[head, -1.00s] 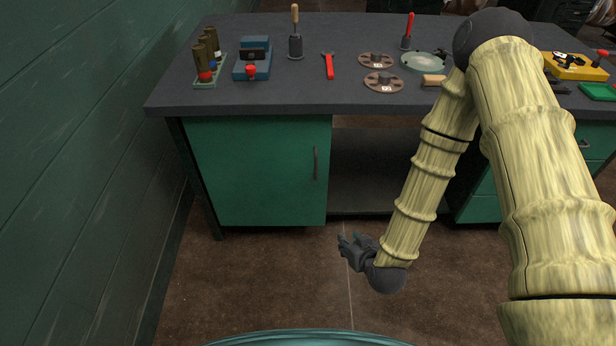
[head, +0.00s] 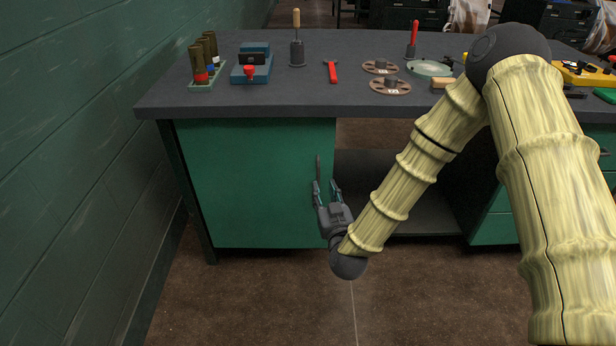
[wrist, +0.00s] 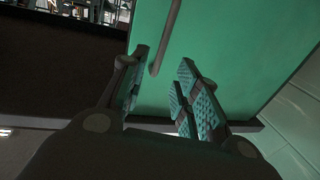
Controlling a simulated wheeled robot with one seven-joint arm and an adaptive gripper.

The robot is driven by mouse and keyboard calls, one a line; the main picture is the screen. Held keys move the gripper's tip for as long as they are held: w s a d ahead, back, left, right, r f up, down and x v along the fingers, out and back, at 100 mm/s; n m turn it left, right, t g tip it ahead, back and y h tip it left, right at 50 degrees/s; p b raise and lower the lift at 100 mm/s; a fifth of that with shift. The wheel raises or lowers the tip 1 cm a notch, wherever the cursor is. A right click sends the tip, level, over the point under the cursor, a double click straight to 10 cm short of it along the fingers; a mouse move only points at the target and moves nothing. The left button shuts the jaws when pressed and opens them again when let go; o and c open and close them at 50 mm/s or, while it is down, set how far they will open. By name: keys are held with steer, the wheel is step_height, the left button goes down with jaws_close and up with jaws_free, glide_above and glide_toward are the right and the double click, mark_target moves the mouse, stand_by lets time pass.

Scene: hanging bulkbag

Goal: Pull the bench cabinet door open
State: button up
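The green bench cabinet door (head: 250,185) is under the left part of the dark workbench and looks shut. Its upright grey bar handle (head: 318,168) is near the door's right edge. My gripper (head: 325,188) is just below and in front of the handle, pointing up toward it. In the wrist view my gripper (wrist: 160,75) is open, with a finger on each side. The handle (wrist: 168,35) runs from the top edge down to between the fingertips, against the green door (wrist: 235,50). I see no finger pressing on it, and contact cannot be told.
The workbench top (head: 300,95) carries a blue vise (head: 252,68), a red wrench (head: 332,71) and other tools. An open shelf bay (head: 400,215) is right of the door. A green wall (head: 75,150) stands close at left. The floor before the door is clear.

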mark_target(319, 175)
steer(key=w, duration=0.2)
steer(key=w+a+b, duration=0.1)
steer(key=w, duration=0.5)
steer(key=shift+w+a, duration=0.15)
steer(key=shift+a, duration=0.2)
jaws_close()
